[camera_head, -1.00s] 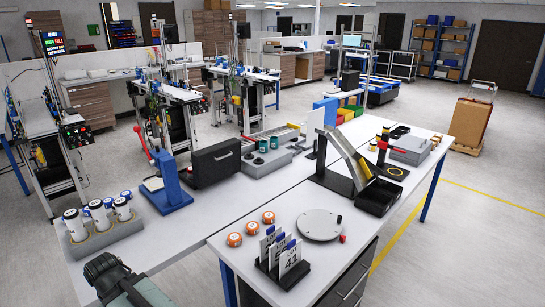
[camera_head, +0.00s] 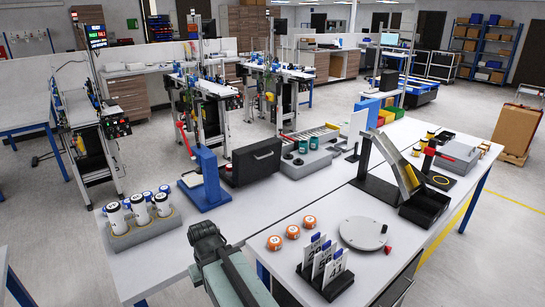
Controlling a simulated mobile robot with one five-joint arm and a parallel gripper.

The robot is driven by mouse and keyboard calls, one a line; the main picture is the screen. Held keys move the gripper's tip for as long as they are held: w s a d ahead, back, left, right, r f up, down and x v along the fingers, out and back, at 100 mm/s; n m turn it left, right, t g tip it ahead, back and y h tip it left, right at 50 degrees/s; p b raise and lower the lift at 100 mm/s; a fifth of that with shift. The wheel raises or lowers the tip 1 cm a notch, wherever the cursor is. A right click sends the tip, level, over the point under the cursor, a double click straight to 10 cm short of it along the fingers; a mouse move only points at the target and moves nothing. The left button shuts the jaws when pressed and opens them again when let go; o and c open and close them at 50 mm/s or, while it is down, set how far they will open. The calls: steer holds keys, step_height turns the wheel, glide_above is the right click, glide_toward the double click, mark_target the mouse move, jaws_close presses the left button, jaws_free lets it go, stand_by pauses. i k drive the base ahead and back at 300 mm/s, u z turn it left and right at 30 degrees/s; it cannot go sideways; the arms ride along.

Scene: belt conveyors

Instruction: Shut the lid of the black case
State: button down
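The black case (camera_head: 252,162) stands on the white workbench, left of centre in the picture, just right of a blue press-like stand (camera_head: 207,175). A dark, roughly upright panel with a small light handle or latch faces me. I cannot tell from here how far its lid is open. Part of my own arm, a dark joint and a pale green link, shows at the bottom, apart from the case. The fingers of my gripper are not visible.
A holder with white cylinders (camera_head: 142,238) stands at the bench's left end. A grey fixture with green cups (camera_head: 305,160) is right of the case. Nearer are orange-topped pucks (camera_head: 293,231), a card rack (camera_head: 325,285) and a round grey plate (camera_head: 363,233). Bare bench lies before the case.

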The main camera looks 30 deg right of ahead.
mark_target(254, 162)
steer(key=i, duration=0.85)
steer(key=u, duration=0.05)
